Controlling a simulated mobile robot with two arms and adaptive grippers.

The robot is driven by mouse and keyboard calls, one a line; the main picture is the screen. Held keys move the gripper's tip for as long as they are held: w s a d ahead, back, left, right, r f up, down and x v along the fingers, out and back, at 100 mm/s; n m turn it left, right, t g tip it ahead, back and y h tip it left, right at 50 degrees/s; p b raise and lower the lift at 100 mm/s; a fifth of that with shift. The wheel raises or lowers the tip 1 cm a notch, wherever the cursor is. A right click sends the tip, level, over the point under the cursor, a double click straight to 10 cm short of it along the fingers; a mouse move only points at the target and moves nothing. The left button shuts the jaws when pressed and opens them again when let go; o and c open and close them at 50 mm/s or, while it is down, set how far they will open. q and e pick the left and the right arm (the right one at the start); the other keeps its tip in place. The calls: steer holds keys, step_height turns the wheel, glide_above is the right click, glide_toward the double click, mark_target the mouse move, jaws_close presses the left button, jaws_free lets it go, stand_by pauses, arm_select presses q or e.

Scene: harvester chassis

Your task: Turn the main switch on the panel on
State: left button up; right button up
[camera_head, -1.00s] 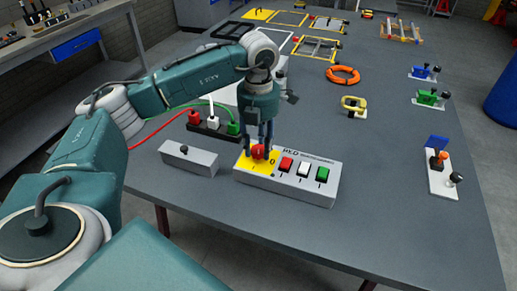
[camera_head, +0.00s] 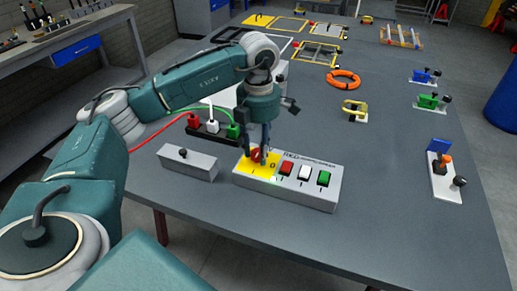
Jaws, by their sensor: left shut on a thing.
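The panel is a light grey box (camera_head: 312,201) near the front of the table, with a yellow plate (camera_head: 246,169) at its left end. The red main switch knob (camera_head: 256,155) sits on that yellow plate, partly hidden by my fingers. To its right on the panel are a red button (camera_head: 286,168), a white button (camera_head: 304,172) and a green button (camera_head: 323,178). My left gripper (camera_head: 263,156) points down from above and is shut on the red knob. My right gripper is not in view.
A grey box with a black knob (camera_head: 188,164) stands just left of the panel. Behind it is a power strip (camera_head: 210,130) with red, white and green plugs and cables. An orange ring (camera_head: 343,79) and a yellow clamp-like part (camera_head: 355,108) lie farther back.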

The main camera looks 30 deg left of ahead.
mark_target(258, 152)
arm_select(q)
steer(key=shift+r, duration=0.15)
steer(key=o, duration=1.2)
steer(key=shift+c, duration=0.2)
step_height(258, 152, up, 12)
